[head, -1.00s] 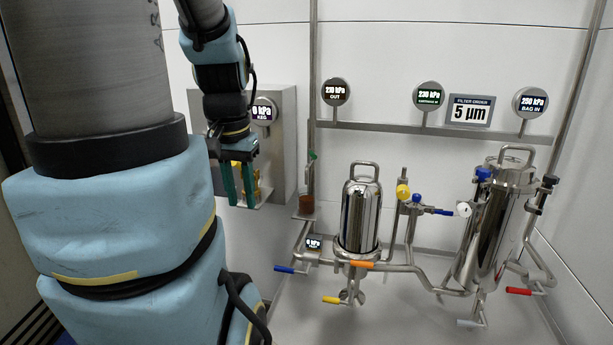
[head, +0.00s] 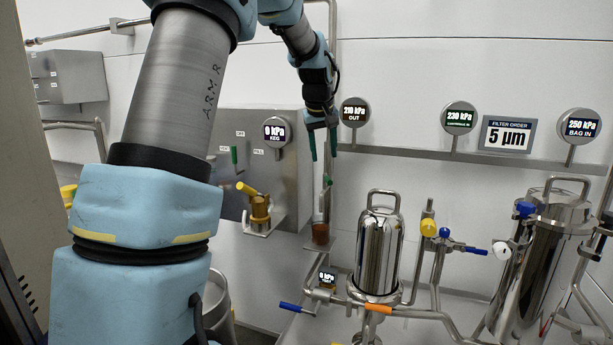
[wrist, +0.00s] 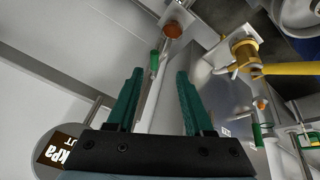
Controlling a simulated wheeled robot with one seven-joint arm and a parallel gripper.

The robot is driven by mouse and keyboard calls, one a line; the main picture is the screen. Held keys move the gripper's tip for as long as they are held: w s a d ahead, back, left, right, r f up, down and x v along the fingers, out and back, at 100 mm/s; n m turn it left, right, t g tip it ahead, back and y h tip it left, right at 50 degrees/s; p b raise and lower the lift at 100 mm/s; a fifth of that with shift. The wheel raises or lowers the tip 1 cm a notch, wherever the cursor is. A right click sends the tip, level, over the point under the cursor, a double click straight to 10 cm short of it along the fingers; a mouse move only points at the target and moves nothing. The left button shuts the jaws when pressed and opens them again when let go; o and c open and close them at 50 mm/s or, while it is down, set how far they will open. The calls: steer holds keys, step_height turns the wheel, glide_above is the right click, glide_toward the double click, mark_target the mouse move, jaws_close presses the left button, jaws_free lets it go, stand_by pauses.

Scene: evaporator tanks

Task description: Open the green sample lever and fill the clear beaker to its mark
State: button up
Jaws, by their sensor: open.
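The small green sample lever (head: 327,181) stands on a thin fitting by the vertical pipe, and shows in the wrist view (wrist: 154,62). The beaker (head: 320,233) sits below it on a small bracket and looks amber-brown; its mark and fill level are too small to read. It also shows in the wrist view (wrist: 172,30). My gripper (head: 323,157), with green fingers, is open and empty, pointing down just above the lever. In the wrist view the lever appears between the fingertips (wrist: 158,73), beyond them and apart.
A steel keg panel (head: 285,165) with another green lever (head: 234,155) and a yellow-handled brass valve (head: 259,208) is left of the beaker. A steel filter housing (head: 379,245) stands right. The OUT gauge (head: 354,112) is close beside my gripper. A blue-handled valve (head: 297,308) is below.

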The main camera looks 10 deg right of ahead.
mark_target(328, 178)
steer(key=x, duration=0.3)
steer(key=w+p+x, duration=0.1)
steer(key=x, duration=0.3)
steer(key=w+r+p+x, duration=0.1)
steer(key=x, duration=0.2)
steer(key=shift+w+d+f, duration=0.1)
steer(key=shift+d+f, duration=0.3)
steer(key=shift+d, duration=0.05)
steer(key=shift+c, duration=0.3)
jaws_close()
stand_by(0.7)
